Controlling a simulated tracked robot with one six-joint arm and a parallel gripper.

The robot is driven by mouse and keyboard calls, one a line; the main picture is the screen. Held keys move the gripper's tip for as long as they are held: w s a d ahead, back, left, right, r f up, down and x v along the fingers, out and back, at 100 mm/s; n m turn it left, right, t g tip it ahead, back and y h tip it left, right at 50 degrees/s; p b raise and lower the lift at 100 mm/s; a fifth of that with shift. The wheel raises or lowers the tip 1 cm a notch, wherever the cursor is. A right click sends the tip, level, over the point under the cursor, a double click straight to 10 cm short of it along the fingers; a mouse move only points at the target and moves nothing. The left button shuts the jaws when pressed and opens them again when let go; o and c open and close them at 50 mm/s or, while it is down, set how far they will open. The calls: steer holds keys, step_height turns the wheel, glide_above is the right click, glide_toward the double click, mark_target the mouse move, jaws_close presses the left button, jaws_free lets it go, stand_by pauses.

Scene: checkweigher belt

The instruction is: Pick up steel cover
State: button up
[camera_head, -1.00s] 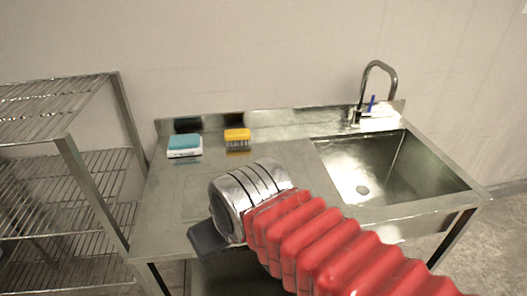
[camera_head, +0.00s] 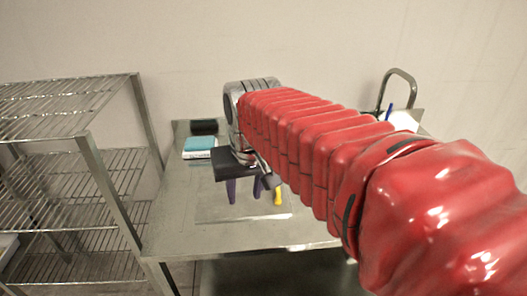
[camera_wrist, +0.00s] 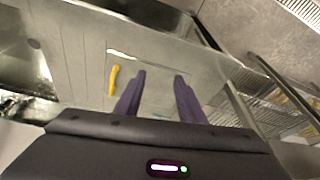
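A thin flat rectangular steel panel (camera_head: 242,211) lies on the steel table; it looks like the steel cover, but its grey blends with the tabletop. In the wrist view the panel (camera_wrist: 155,92) lies beyond and between my fingers, with a bright far edge. My gripper (camera_head: 244,193) is open and empty, its two purple fingers pointing down above the panel. In the wrist view my gripper (camera_wrist: 160,75) shows its fingers apart with nothing between them. I cannot tell the exact height gap.
A yellow elongated piece (camera_head: 278,196) lies beside the fingers, at the panel's right part. A teal-and-white box (camera_head: 199,148) stands at the table's back left. A wire shelf rack (camera_head: 100,170) stands close on the left. A tap (camera_head: 398,88) rises behind my arm.

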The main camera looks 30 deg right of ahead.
steer(key=w+d+m+g, duration=0.2)
steer(key=w+d, duration=0.4)
steer(key=d, duration=0.2)
steer(key=m+g, duration=0.1)
steer(key=m, duration=0.1)
glide_above(278, 191)
steer(key=shift+y, duration=0.3)
step_height(278, 191, down, 4)
steer(key=shift+f, duration=0.15)
steer(key=shift+f, duration=0.1)
step_height(278, 191, down, 14)
steer(key=shift+r, duration=0.2)
steer(key=shift+c, duration=0.2)
jaws_close()
stand_by(1.1)
